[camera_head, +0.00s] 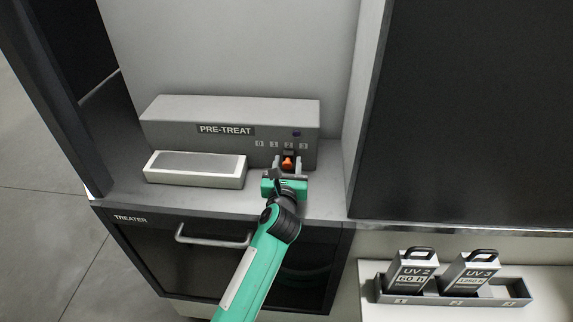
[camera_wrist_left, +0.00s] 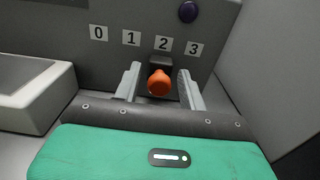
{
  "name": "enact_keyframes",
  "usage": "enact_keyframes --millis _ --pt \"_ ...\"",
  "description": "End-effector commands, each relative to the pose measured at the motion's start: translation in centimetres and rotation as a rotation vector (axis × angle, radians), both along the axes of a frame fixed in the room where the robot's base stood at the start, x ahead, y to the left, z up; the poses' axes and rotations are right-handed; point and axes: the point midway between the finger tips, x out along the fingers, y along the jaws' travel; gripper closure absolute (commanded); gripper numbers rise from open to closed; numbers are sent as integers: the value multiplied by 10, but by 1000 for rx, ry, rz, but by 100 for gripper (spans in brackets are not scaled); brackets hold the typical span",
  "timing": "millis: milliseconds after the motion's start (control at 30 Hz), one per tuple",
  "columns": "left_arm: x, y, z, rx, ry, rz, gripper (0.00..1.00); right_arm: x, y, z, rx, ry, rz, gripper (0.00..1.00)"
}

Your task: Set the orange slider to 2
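The orange slider (camera_head: 288,162) is on the front of the grey PRE-TREAT box (camera_head: 225,112), low on its right side. In the left wrist view the orange knob (camera_wrist_left: 159,82) sits just below the label 2 (camera_wrist_left: 163,44), on a dark mount. My left gripper (camera_head: 287,164) is at the slider, with its fingers spread on both sides of the knob. In the left wrist view there is a gap between each finger and the knob. My right gripper is not in view.
A low block with a grey top (camera_head: 194,168) lies left of my gripper on the shelf. A wall (camera_head: 352,150) stands close on the right. Below is the TREATER drawer handle (camera_head: 213,238). UV 2 (camera_head: 411,272) and UV 3 (camera_head: 470,272) cartridges stand in a rack at lower right.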

Motion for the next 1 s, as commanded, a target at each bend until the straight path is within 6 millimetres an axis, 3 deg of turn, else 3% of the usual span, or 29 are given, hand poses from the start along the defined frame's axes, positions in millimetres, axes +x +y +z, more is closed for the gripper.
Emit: enact_keyframes --millis 233,367,800,1000 --pt "-3 0 0 0 -1 0 58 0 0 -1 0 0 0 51" --pt "-15 0 -2 0 -2 -1 58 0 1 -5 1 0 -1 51" --pt "-105 0 -4 -1 0 -1 58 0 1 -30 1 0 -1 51" --pt "-131 -1 -2 0 0 -1 58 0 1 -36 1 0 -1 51"
